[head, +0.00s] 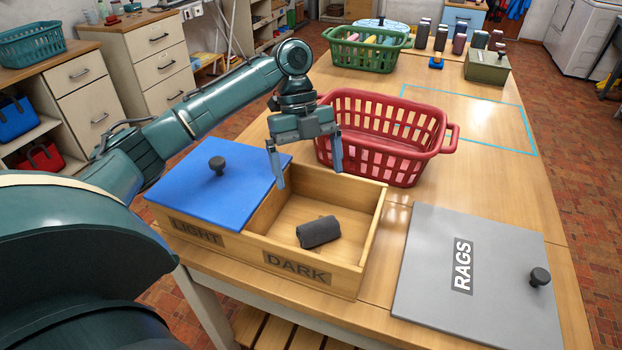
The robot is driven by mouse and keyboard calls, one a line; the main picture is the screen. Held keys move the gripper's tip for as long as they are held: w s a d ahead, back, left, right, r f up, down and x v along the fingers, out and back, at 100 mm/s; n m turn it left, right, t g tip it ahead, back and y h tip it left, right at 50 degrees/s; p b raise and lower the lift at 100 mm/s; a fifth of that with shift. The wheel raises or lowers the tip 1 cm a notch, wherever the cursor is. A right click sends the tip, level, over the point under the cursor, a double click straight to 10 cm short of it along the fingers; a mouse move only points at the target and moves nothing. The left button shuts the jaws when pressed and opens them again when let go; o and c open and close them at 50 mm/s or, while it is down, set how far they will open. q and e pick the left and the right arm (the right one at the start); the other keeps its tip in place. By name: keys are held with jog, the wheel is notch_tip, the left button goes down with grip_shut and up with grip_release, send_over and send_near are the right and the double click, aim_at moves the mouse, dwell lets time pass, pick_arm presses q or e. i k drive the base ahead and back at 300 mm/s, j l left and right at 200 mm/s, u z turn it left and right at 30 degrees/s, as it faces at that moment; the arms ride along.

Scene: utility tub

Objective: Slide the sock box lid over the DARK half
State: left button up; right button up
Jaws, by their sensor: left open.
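The wooden sock box (372,225) stands near the table's front edge, with a LIGHT label on its left front and a DARK label on its right front. Its blue lid (185,190) with a black knob (217,165) covers the LIGHT half. The DARK half is uncovered and holds one dark rolled sock (319,231). My left gripper (309,179) is open and empty, pointing down over the back of the DARK half, to the right of the lid and knob. My right gripper is not in view.
A red basket (384,105) stands right behind the box. A grey RAGS lid (430,260) with a black knob lies to the right. A green basket (366,58), several bottles and a green box (487,67) stand farther back. Clear table lies inside the cyan outline.

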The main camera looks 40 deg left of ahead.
aim_at(223, 183)
jog(key=k, duration=1)
